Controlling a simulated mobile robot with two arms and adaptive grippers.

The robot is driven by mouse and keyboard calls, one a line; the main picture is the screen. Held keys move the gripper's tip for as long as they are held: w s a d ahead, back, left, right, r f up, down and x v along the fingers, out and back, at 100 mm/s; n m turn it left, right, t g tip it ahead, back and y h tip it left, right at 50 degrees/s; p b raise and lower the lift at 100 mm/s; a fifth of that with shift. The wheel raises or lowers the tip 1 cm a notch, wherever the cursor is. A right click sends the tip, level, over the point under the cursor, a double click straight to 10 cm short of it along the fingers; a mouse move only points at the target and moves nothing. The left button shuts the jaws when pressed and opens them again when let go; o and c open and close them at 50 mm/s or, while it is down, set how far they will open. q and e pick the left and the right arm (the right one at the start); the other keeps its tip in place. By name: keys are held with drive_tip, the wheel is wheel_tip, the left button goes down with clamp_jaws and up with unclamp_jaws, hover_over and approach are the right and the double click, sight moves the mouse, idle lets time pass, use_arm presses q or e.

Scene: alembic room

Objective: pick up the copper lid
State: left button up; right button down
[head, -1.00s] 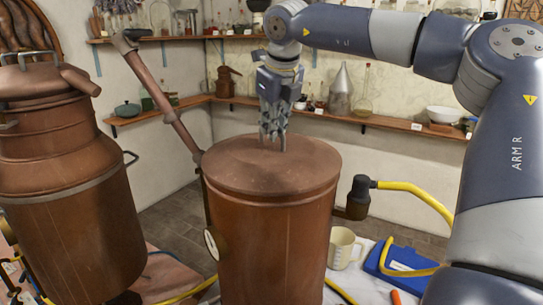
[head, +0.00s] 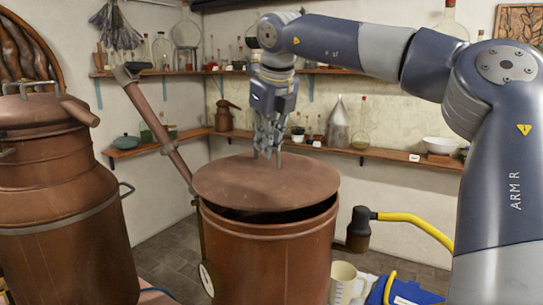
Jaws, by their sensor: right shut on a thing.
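The copper lid (head: 262,190) is a round reddish-brown disc in the middle of the head view. It hangs just above the copper vessel (head: 270,262), with a dark gap showing between lid and rim at the front and right. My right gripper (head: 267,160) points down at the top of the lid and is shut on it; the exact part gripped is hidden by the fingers. My left gripper is not in view.
A second large copper still (head: 62,225) stands at the left. A slanted copper pipe (head: 160,125) rises beside the vessel. A black fitting with a yellow hose (head: 415,222), a cream jug (head: 343,283) and a blue box (head: 405,290) are at the right. Shelves line the walls.

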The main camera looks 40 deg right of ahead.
drive_tip(key=r+b, duration=0.1)
drive_tip(key=b, duration=0.2)
hover_over(231, 188)
drive_tip(key=shift+s+a+r, duration=0.1)
drive_tip(key=shift+s+a, duration=0.05)
drive_tip(key=shift+a, duration=0.55)
drive_tip(key=shift+s+a+r, duration=0.1)
drive_tip(key=shift+a, duration=0.55)
drive_tip(key=c, duration=2.3)
unclamp_jaws()
drive_tip(key=shift+d, duration=0.1)
clamp_jaws()
